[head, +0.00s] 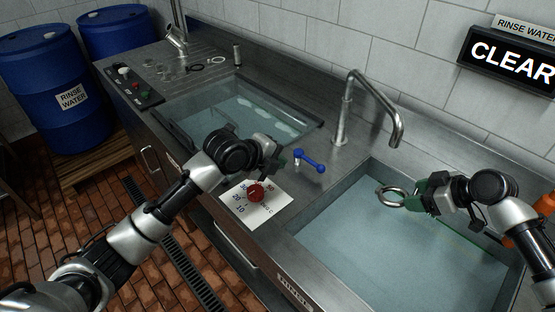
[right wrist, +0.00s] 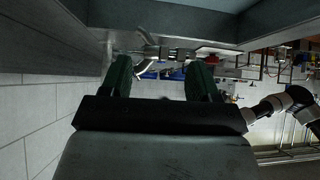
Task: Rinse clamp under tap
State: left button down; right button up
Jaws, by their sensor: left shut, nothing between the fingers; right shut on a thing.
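The clamp (head: 391,197) is a metal ring held out over the right-hand rinse basin (head: 345,245). My right gripper (head: 410,202) is shut on it. I see no clear stream from the spout.
A second water-filled basin (head: 225,108) is at the left, with a control box (head: 128,85) and small rings (head: 195,68) beyond it. Blue drums (head: 55,85) stand far left. A wall sign (head: 512,60) reads CLEAR. An orange object (head: 545,205) is at the right edge.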

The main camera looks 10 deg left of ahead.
jog(key=shift+s+d+p, duration=0.25)
jog(key=shift+s+p, duration=0.25)
jog(key=shift+s, duration=0.55)
jog(key=shift+s+d+p, duration=0.25)
jog(key=shift+s+p, duration=0.2)
jog(key=shift+s, duration=0.6)
jog(key=s+d+r+p, duration=0.1)
jog(key=s+r+p, duration=0.3)
jog(key=p, duration=0.1)
jog(key=shift+s, duration=0.4)
jog(key=shift+d, duration=0.1)
dwell(0.7)
